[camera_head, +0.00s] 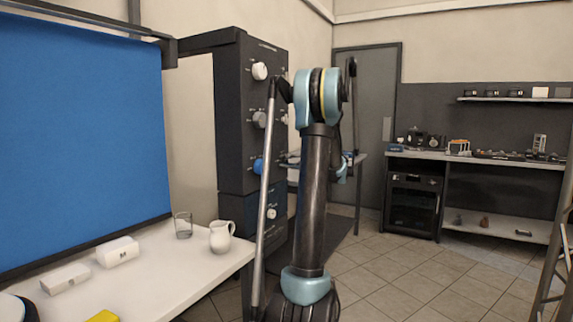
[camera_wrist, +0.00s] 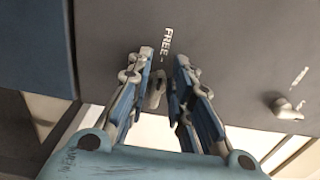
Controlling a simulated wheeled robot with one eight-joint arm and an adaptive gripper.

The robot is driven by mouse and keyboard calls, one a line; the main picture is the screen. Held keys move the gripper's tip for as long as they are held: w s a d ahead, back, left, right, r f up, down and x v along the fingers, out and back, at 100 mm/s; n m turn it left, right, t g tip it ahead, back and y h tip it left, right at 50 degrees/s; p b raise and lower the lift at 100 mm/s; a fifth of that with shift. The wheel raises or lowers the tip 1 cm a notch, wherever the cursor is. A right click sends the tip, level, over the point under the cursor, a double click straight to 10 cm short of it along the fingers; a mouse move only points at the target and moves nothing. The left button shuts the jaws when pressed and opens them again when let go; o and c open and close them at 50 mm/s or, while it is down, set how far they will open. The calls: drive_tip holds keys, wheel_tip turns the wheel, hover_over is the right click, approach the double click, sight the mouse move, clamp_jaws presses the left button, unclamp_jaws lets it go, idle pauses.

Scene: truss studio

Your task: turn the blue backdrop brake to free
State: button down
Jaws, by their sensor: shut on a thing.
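A dark control panel (camera_head: 228,115) stands beside the blue backdrop (camera_head: 80,130) and carries a column of knobs. A blue knob (camera_head: 258,166), the backdrop brake, is low in that column. My gripper (camera_head: 285,160) reaches it from the right, partly hidden by my arm. In the wrist view my gripper (camera_wrist: 164,75) points at the panel, below a printed FREE label (camera_wrist: 167,42) turned sideways. Its fingers are shut on the brake knob (camera_wrist: 155,88). Only a greyish part of the knob shows between them, and its exact setting cannot be told.
Another knob (camera_wrist: 285,105) sits right of the fingers in the wrist view. White (camera_head: 260,71) and grey (camera_head: 259,119) knobs sit above the blue one. A white table (camera_head: 190,262) holds a pitcher (camera_head: 221,237) and a glass (camera_head: 183,225). The tiled floor at right is open.

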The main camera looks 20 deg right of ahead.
drive_tip(key=shift+s+f, duration=0.1)
drive_tip(key=shift+f, duration=0.1)
idle(0.3)
drive_tip(key=c, duration=1.7)
unclamp_jaws()
drive_tip(key=v, duration=1.1)
drive_tip(key=shift+s+d, duration=0.2)
drive_tip(key=shift+d, duration=0.15)
drive_tip(key=shift+a, duration=0.1)
